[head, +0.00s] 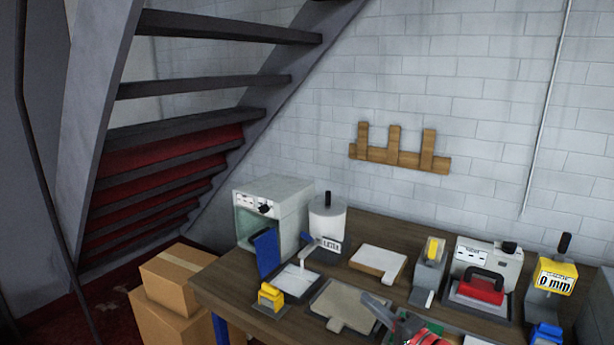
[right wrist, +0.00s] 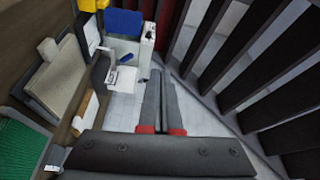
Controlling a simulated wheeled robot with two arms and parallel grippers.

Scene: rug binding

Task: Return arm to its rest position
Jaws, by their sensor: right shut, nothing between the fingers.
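My right gripper (head: 374,305) shows at the bottom of the head view, a grey finger pair with red parts behind it. It is above the front of the wooden workbench (head: 215,288). In the right wrist view the two grey fingers of the right gripper (right wrist: 164,78) lie close together, with red bands at their bases. They are shut with nothing between them. My left gripper is in neither view.
Cardboard boxes (head: 170,310) stand left, below a staircase (head: 205,85). Wooden pegs (head: 394,150) hang on the wall.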

